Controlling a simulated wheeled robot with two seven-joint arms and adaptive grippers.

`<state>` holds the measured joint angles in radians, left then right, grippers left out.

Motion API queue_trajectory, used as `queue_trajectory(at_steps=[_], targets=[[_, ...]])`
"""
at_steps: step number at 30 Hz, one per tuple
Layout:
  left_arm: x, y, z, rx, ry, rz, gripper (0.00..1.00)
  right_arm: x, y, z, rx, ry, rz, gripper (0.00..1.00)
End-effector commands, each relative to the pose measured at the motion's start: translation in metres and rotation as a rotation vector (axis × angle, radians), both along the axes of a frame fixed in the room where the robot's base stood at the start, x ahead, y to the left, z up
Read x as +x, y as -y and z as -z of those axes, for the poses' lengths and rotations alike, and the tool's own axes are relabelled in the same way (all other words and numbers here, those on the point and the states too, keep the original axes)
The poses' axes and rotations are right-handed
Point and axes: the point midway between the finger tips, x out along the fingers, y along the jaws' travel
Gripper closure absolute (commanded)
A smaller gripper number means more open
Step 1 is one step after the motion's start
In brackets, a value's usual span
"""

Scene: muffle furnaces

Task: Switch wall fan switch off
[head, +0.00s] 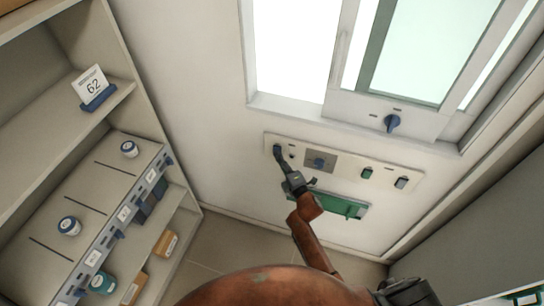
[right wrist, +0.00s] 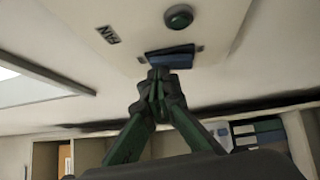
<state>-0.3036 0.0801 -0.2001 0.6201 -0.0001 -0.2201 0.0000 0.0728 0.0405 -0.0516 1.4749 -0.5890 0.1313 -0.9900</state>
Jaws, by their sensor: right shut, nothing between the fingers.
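The wall switch panel (head: 335,162) is a long pale strip below the window in the head view. My right gripper (head: 279,153) is at its left end, fingers shut and empty, and covers most of what is there. In the right wrist view the blue fan switch (right wrist: 175,55) sits beside a label reading FAN (right wrist: 109,34). My right gripper (right wrist: 158,82) also shows there, its shut fingertips right at the switch's near edge. I cannot tell whether they touch it, or which way the switch is tipped. My left gripper is not in view.
A green round button (right wrist: 179,16) is close to the switch. A green tray-like holder (head: 345,206) is below. Shelves (head: 112,150) stand left.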

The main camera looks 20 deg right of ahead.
Motion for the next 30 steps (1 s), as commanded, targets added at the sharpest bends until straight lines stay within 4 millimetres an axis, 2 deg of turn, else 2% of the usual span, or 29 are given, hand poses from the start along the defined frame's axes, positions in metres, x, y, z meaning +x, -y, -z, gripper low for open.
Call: queue_trajectory(at_steps=[3,7,14,24,30], targets=[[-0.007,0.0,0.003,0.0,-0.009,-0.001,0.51,-0.001,0.002,0.005,0.0,-0.003,0.003,1.0],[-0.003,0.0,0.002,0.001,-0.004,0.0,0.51,-0.003,-0.001,0.004,0.001,-0.003,0.002,1.0],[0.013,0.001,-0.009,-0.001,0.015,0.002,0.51,-0.022,-0.024,-0.004,0.005,-0.003,-0.001,1.0],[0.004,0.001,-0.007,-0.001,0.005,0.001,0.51,-0.092,-0.019,-0.009,0.0,-0.003,-0.009,1.0],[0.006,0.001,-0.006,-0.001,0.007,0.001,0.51,-0.115,-0.015,-0.012,-0.001,-0.001,-0.009,1.0]])
